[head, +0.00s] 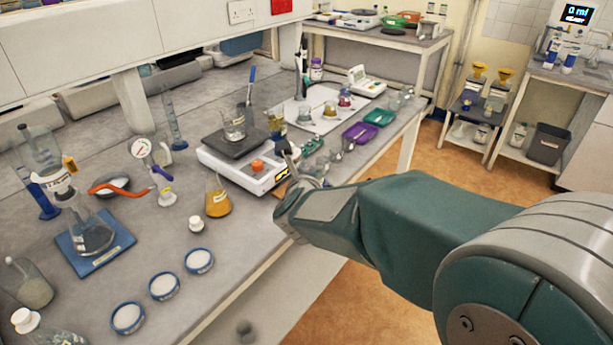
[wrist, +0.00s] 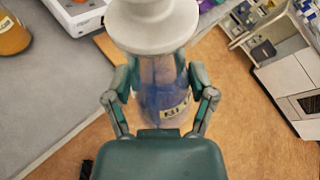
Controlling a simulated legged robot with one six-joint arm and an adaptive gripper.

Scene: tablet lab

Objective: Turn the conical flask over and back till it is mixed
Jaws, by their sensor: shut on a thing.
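My gripper (wrist: 160,90) is shut on a conical flask (wrist: 165,98) with blue contents and a label only partly readable. Its fingers press on both sides of the glass. A wide white stopper (wrist: 152,25) closes the mouth and faces the camera, hiding the neck. In the wrist view the flask is over the bench's front edge, with floor below part of it. In the head view my gripper (head: 291,180) is at the bench front, right of the balance; the held flask is not clearly visible there.
A flask of orange liquid (head: 217,203) stands on the bench near the balance (head: 240,173), with a small white stopper (head: 196,223) beside it. Several blue-rimmed dishes (head: 163,286) lie along the front. A burette stand, trays and glassware fill the bench behind my gripper.

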